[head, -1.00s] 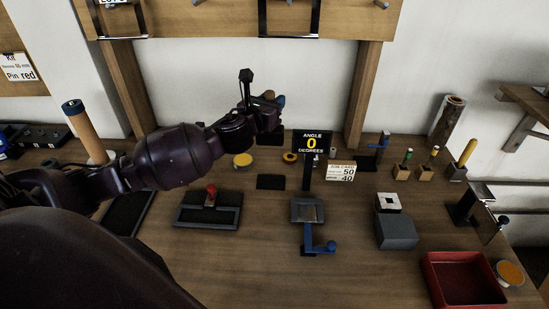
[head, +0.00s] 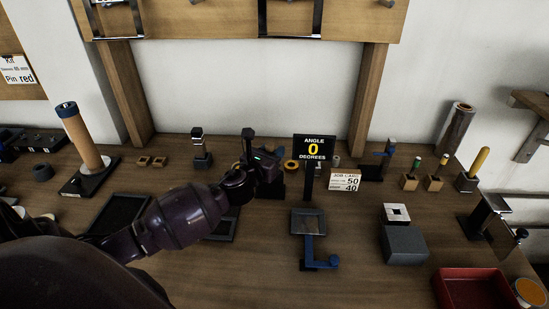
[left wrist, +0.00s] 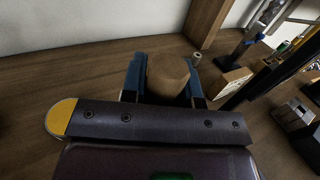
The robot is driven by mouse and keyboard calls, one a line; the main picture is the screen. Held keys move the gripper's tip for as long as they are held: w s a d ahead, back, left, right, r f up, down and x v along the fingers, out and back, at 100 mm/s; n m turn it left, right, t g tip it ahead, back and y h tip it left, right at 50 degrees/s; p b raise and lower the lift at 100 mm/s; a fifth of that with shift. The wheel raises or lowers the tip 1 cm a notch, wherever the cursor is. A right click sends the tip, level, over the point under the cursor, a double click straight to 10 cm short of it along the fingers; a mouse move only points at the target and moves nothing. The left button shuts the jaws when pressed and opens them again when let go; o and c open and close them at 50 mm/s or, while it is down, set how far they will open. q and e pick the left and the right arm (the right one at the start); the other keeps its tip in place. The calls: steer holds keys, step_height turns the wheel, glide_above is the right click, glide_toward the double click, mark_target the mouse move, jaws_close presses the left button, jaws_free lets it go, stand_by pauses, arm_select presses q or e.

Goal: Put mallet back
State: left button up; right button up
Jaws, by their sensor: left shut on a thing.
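My left gripper (head: 268,180) is low over the back middle of the bench, just left of the angle sign. A dark pad (head: 271,192) lies at the gripper's tip; I cannot tell whether the mallet touches anything. My right gripper is not in view.
The angle sign (head: 314,148) stands close on the right, with a job card (head: 345,181) beside it. A blue-handled fixture (head: 309,222) is in front. A wooden post (head: 367,100) rises behind. A yellow disc (left wrist: 60,118) sits left in the wrist view.

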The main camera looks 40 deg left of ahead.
arm_select(q)
steer(key=shift+f, duration=0.95)
steer(key=o, duration=0.9)
steer(key=shift+o, duration=0.2)
steer(key=shift+r, duration=0.1)
steer(key=shift+s, duration=0.15)
steer(key=s, duration=1.1)
steer(key=shift+s+d, duration=0.35)
steer(key=shift+d, duration=0.1)
